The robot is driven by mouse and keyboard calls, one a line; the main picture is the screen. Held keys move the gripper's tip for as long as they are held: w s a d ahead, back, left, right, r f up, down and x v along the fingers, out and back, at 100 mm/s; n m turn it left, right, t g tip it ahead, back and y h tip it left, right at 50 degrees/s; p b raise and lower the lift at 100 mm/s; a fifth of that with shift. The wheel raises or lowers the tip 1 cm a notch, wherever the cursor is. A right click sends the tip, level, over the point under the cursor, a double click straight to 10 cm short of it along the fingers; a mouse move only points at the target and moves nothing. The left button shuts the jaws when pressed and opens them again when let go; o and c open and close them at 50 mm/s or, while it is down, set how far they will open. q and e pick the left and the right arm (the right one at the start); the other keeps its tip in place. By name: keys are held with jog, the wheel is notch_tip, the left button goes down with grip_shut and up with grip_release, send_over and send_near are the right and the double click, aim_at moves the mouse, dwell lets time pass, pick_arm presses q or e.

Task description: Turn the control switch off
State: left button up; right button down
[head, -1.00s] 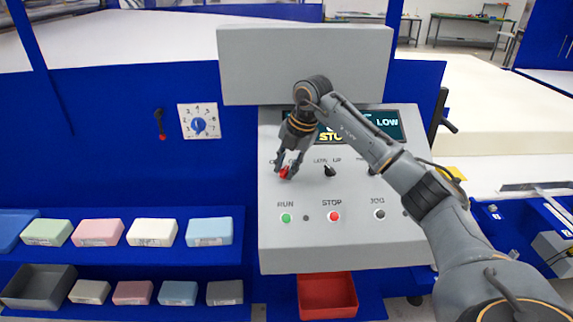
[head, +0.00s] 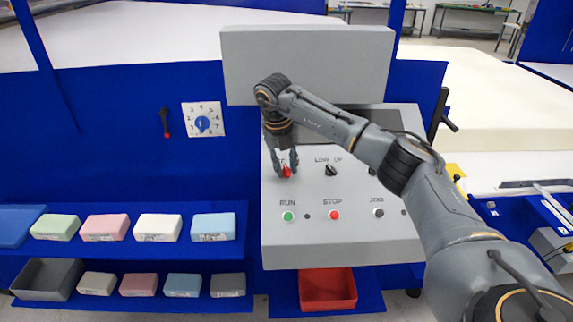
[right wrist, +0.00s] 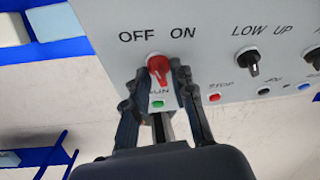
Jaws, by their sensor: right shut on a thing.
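The red control switch (head: 287,172) sits at the upper left of the sloped grey control panel (head: 300,245). In the right wrist view the switch (right wrist: 158,67) is below the OFF and ON labels, and its exact setting is hard to tell. My right gripper (head: 284,164) is shut on it, with one finger on each side. The fingers (right wrist: 154,80) also flank it in the right wrist view. The panel's display (head: 389,121) looks dark, and my right arm covers part of it. My left gripper is not in view.
A LOW/UP selector (head: 331,169) is right of the switch. Below are a green RUN button (head: 288,216), a red STOP button (head: 334,215) and a JOG knob (head: 378,213). Foam blocks (head: 158,227) lie on blue shelves at left. A red bin (head: 328,290) is beneath the panel.

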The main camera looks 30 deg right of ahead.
jog(key=shift+a+n+h+b, duration=0.15)
jog(key=shift+n+h, duration=0.3)
jog(key=shift+n, duration=0.6)
jog(key=shift+n+h+b, duration=0.15)
jog(key=shift+n+h, duration=0.3)
jog(key=shift+n, duration=0.6)
jog(key=c, duration=1.4)
grip_release()
jog(key=shift+c, duration=0.2)
jog(key=v, duration=1.2)
jog(key=shift+w+a, duration=0.1)
